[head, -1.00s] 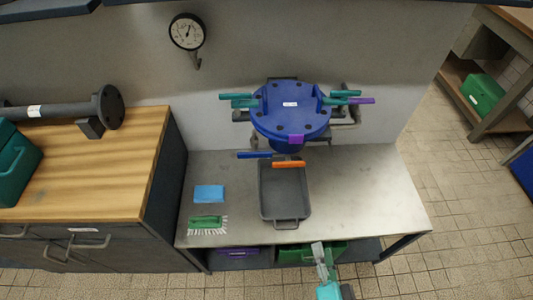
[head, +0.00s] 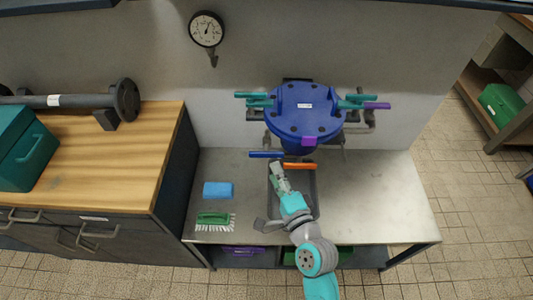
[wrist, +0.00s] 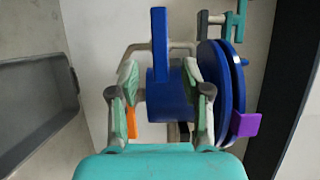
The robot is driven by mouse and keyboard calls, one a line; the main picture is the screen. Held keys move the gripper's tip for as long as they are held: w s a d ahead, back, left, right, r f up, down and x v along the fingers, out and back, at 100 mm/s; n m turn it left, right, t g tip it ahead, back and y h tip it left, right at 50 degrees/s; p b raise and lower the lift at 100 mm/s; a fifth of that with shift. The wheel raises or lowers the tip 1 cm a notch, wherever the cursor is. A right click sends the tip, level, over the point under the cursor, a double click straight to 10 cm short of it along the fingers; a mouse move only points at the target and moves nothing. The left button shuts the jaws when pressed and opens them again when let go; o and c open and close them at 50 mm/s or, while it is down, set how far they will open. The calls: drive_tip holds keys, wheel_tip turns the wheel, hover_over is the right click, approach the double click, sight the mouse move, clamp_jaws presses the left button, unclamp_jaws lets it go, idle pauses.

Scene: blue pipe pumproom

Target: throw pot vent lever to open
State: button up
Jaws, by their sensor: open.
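The blue pot (head: 285,118) stands at the back of the metal bench, with a round bolted lid. A blue lever (head: 266,155) sticks out low at its front left, and an orange lever (head: 300,166) is just right of it. I cannot tell which lever is the pot vent. My gripper (head: 277,168) is over the tray, close to the blue lever. In the wrist view my gripper (wrist: 160,78) is open and empty. The blue lever (wrist: 159,45) stands upright ahead between the fingers, and the orange lever (wrist: 131,122) is partly hidden by the left finger.
The grey tray (head: 314,205) lies below my arm. A blue sponge (head: 217,190) and green brush (head: 213,219) lie left of it. Teal levers (head: 252,96), a purple lever (head: 377,105) and a purple tab (head: 309,141) surround the lid. The bench's right side is clear.

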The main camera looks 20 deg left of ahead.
sight(267, 156)
drive_tip(key=x, duration=0.7)
drive_tip(key=shift+w+a, duration=0.15)
drive_tip(key=shift+w, duration=0.15)
clamp_jaws()
